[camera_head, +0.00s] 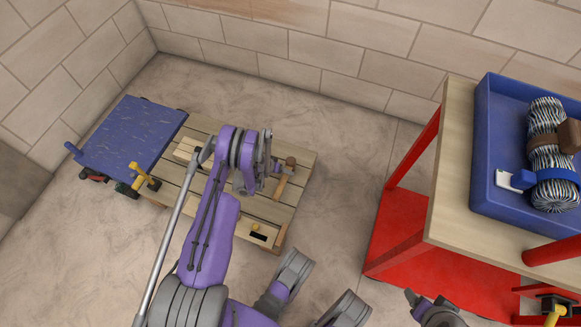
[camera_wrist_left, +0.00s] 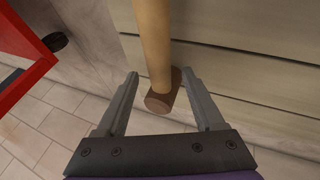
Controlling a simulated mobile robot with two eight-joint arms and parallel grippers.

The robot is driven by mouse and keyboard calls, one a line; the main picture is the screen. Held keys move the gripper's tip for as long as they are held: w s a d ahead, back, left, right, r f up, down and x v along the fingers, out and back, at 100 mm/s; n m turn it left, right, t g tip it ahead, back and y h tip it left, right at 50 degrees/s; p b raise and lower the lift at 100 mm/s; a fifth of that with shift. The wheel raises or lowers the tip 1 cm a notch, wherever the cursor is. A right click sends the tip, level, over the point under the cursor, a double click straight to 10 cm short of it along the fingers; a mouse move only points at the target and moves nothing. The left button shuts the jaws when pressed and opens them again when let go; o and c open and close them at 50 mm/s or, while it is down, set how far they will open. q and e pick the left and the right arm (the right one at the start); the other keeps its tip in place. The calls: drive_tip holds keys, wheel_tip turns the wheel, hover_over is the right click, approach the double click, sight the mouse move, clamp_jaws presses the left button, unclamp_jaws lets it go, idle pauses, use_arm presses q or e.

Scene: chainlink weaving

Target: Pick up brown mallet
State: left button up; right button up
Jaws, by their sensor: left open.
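The brown mallet (camera_head: 283,183) lies on the slatted wooden pallet, near its right end, with a light wood handle and a darker brown head. In the left wrist view the mallet (camera_wrist_left: 153,45) has its handle running up out of the picture, and its head shows between the fingers. My left gripper (camera_head: 275,166) is over the pallet beside the mallet. In the left wrist view the left gripper (camera_wrist_left: 160,76) is open, with one finger on each side of the mallet and a gap to each. Part of my right arm shows at the bottom edge; its gripper's state is unclear.
The wooden pallet (camera_head: 296,157) stands on the stone floor near a brick wall. A blue cart (camera_head: 125,135) adjoins its left end, with a yellow tool (camera_head: 143,174) nearby. A red-framed workbench (camera_head: 455,150) at right bears a blue tray (camera_head: 485,150) with striped coils.

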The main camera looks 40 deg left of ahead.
use_arm(q)
drive_tip(key=x, duration=0.3)
drive_tip(key=shift+b, duration=0.35)
clamp_jaws()
idle(1.0)
